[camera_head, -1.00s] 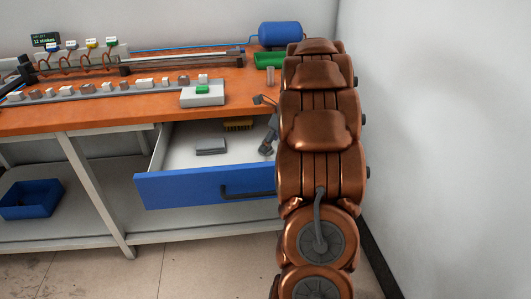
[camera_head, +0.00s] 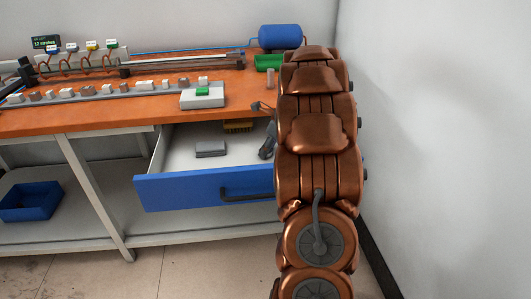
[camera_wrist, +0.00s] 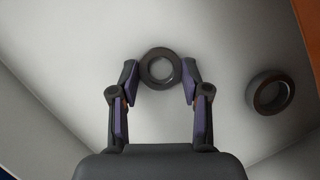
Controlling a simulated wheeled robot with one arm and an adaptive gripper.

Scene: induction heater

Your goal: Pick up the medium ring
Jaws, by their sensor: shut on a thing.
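My gripper (camera_wrist: 160,80) is shut on a dark grey ring (camera_wrist: 160,53) in the wrist view, with a finger on each side of it. A second dark ring (camera_wrist: 270,92) lies apart to the right on the pale drawer floor and looks slightly larger in the picture. I cannot tell by name which of the two is the medium ring. In the head view my gripper (camera_head: 267,146) is partly visible low in the open drawer (camera_head: 205,188), at its right side. My arm hides the rings there.
A grey block (camera_head: 210,149) and a yellow-brown item (camera_head: 239,127) lie in the drawer. The wall is close on the right.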

